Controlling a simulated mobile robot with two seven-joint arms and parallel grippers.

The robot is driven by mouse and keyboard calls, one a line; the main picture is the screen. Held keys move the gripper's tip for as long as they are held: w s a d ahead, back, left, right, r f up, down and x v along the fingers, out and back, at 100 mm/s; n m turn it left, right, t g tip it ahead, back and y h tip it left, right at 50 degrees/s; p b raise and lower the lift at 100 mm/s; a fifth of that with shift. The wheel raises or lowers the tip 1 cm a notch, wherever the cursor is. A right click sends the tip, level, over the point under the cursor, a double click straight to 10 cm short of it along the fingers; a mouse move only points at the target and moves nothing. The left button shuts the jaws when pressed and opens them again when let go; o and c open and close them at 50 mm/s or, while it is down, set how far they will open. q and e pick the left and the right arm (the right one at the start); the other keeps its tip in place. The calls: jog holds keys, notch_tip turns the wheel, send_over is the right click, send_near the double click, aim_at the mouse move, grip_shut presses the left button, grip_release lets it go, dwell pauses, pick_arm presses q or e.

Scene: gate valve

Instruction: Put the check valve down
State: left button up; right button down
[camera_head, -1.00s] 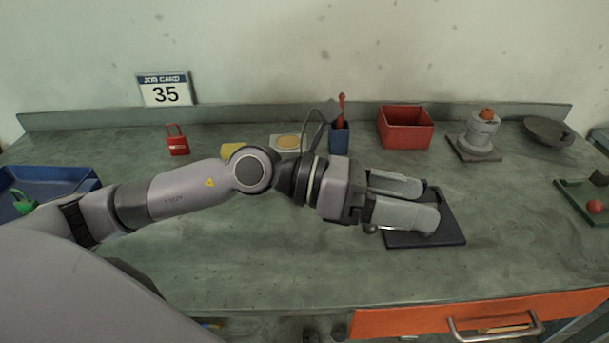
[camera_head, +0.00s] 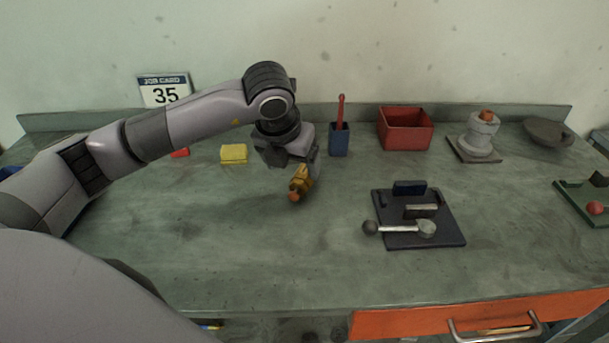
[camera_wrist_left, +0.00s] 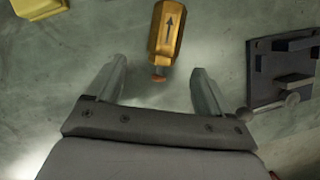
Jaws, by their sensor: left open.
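The check valve (camera_head: 301,180) is a brass-coloured body with an arrow on it and an orange-brown end. My left gripper (camera_wrist_left: 154,85) is open, with a finger on each side and a clear gap to the valve body. In the head view the left gripper (camera_head: 290,158) points down at the bench, partly hiding the valve. My right gripper is not in view.
A dark fixture plate (camera_head: 455,232) with a ball-ended lever stands to the right. Behind are a yellow block (camera_head: 234,153), a blue holder (camera_head: 339,140), a red bin (camera_head: 405,129) and a grey valve on a plate (camera_head: 480,135). The front middle of the bench (camera_head: 260,265) is clear.

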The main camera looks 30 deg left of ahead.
aim_at(299, 179)
pick_arm(q)
jog(key=x, duration=0.3)
jog(key=p+x, duration=0.1)
jog(key=x, duration=0.1)
jog(key=shift+s+d+f, duration=0.1)
jog(key=shift+d+f, duration=0.15)
jog(key=shift+f, duration=0.15)
jog(key=c, duration=1.5)
jog(key=shift+r, duration=0.1)
grip_shut()
jog(key=shift+r, duration=0.45)
notch_tip(299, 179, up, 19)
jog(key=b, duration=0.1)
